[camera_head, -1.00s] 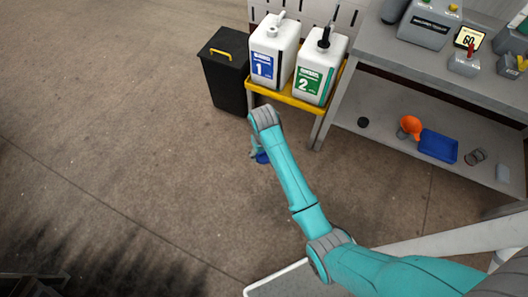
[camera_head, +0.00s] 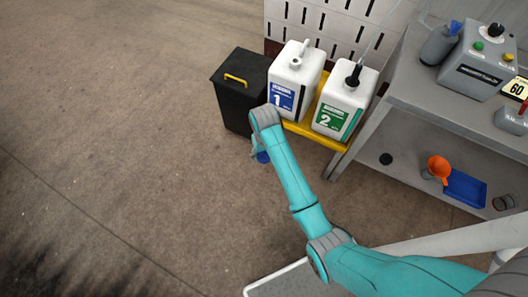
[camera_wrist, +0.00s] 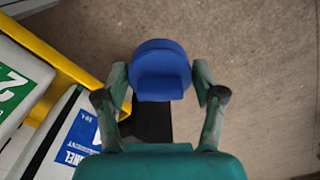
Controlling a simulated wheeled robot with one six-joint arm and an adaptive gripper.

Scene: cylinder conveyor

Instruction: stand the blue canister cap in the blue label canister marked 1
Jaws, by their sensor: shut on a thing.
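The blue canister cap (camera_wrist: 160,68) is between the fingertips of my gripper (camera_wrist: 160,82) in the wrist view. My gripper is shut on it, and the cap is clear of the canisters. In the head view a bit of the blue cap (camera_head: 263,157) shows below the end of my arm; the fingers are mostly hidden there. The white canister with the blue label marked 1 (camera_head: 297,72) stands on a yellow-edged stand, with a pale spout-like neck on top. Its blue label also shows at the lower left of the wrist view (camera_wrist: 78,140).
The white canister with the green label marked 2 (camera_head: 345,92) stands to its right, with a dark fitting on top. A black bin (camera_head: 238,95) with a yellow handle stands left. A grey bench (camera_head: 440,100) holds devices. Open floor lies left.

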